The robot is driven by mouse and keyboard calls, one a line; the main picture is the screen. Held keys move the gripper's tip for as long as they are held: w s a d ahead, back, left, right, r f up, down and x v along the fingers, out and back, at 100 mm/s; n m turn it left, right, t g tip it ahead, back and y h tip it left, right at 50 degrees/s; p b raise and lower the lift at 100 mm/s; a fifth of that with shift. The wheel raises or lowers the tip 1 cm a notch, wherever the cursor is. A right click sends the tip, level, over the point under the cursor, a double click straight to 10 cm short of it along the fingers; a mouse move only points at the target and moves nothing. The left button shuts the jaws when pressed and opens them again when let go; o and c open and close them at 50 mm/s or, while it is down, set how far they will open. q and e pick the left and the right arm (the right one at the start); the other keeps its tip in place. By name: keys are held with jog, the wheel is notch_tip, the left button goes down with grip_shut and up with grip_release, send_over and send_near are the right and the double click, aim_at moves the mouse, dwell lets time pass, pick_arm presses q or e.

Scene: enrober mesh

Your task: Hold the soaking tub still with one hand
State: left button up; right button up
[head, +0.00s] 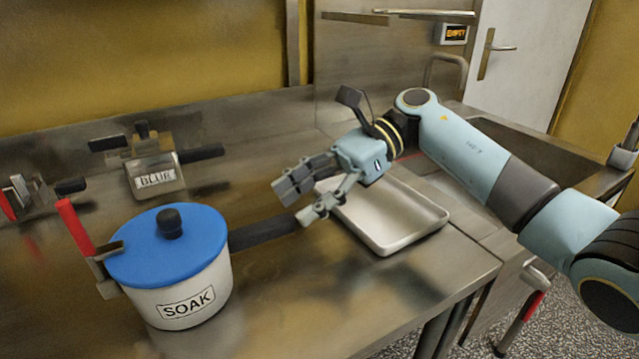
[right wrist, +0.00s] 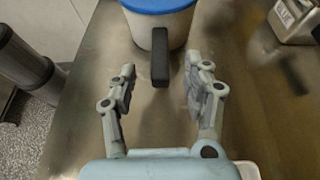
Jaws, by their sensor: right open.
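The soaking tub (head: 205,285) is a white pot labelled SOAK with a blue lid (head: 140,245) and a black knob. It stands upright on the steel counter at the lower left. A dark bar handle (head: 262,233) sticks out of its right side toward my right gripper (head: 300,200). The right gripper is open and empty, at the handle's outer end. In the right wrist view, the tub handle (right wrist: 160,62) shows between the spread fingers of the right gripper (right wrist: 160,82), with gaps on both sides; I cannot tell the depth exactly. My left gripper is not in view.
A red upright grip (head: 76,226) stands at the tub's left side. A small steel container labelled BLUE (head: 153,178) sits behind the tub. A shallow metal tray (head: 400,240) lies under my right forearm. A sink (head: 515,140) is at the back right.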

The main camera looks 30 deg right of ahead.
aim_at(268, 223)
jog(key=x, duration=0.7)
jog(key=shift+a+f, duration=0.15)
jog(key=shift+a, duration=0.15)
jog(key=shift+c, duration=0.4)
grip_shut()
